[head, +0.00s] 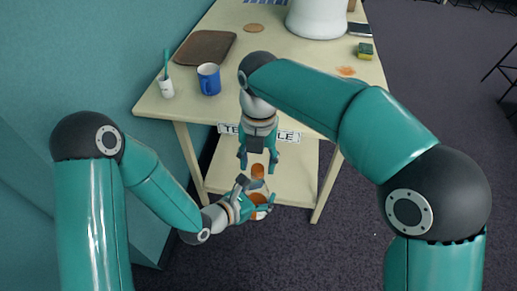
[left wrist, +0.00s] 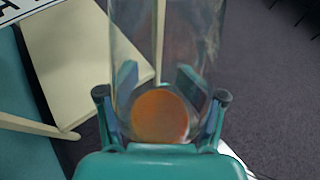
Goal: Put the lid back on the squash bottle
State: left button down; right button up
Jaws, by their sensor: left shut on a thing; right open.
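My left gripper (head: 256,197) is shut on a clear squash bottle (left wrist: 165,50) in front of the table. In the left wrist view the bottle stands between the two fingers and runs out of the top edge. A round orange patch (left wrist: 160,116), apparently squash, shows through the glass. In the head view the fingers partly hide the bottle. My right gripper (head: 258,161) is open just above it, fingers pointing down. A small orange patch (head: 258,171) shows between the two grippers; I cannot tell whether it is the lid or part of the bottle.
The cream table (head: 290,60) has a lower shelf (head: 288,168) behind the grippers. On top are a blue mug (head: 208,80), a white cup (head: 167,90), a brown tray (head: 205,47), a cork coaster (head: 254,28), a sponge (head: 365,51) and an orange spill (head: 346,71).

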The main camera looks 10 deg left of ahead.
jog(key=shift+f, duration=0.5)
grip_shut()
jog(key=m, duration=0.6)
jog(key=shift+m, duration=0.3)
jog(key=m, duration=0.6)
jog(key=shift+m, duration=0.3)
jog(key=shift+o, duration=0.4)
grip_release()
